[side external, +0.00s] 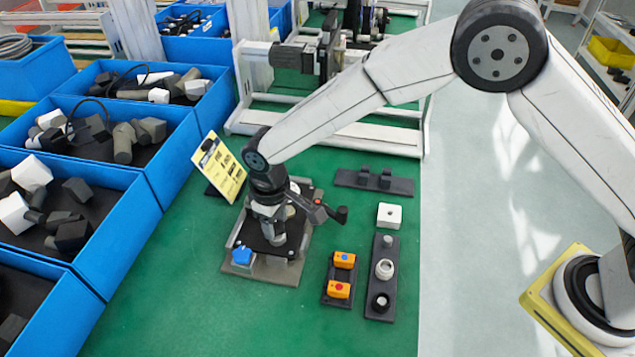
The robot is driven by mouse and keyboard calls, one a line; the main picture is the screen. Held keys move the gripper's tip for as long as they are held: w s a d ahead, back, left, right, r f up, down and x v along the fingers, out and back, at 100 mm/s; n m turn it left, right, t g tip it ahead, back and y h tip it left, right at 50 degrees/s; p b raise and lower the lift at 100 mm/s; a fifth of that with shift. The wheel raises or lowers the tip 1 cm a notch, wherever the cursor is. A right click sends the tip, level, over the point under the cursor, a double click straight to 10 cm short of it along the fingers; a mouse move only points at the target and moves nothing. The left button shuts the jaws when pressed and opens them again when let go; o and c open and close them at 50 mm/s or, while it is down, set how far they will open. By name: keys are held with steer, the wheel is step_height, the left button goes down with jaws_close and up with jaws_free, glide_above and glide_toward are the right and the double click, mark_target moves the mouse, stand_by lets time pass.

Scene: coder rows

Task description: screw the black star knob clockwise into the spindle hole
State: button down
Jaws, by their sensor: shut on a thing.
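My gripper (272,232) points down over the dark-topped fixture plate (264,246) on the green table. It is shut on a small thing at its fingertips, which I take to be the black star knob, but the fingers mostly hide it. The spindle hole is hidden under the gripper. I cannot tell how deep the knob sits or whether it is straight.
A blue part (243,257) sits at the plate's front left corner. A dark crank handle (337,213) sticks out right of my gripper. Orange blocks (341,290), a dark parts strip (381,285) and a white block (389,215) stand right. A yellow card (219,168) leans behind; blue bins (150,185) line the left.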

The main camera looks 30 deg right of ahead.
steer(key=m, duration=0.5)
steer(key=shift+m, duration=2.4)
steer(key=shift+m, duration=0.8)
steer(key=m, duration=0.5)
steer(key=shift+m, duration=0.4)
steer(key=m, duration=0.5)
steer(key=shift+w+a, duration=0.1)
steer(key=shift+r, duration=0.1)
steer(key=shift+c, duration=1.1)
jaws_free()
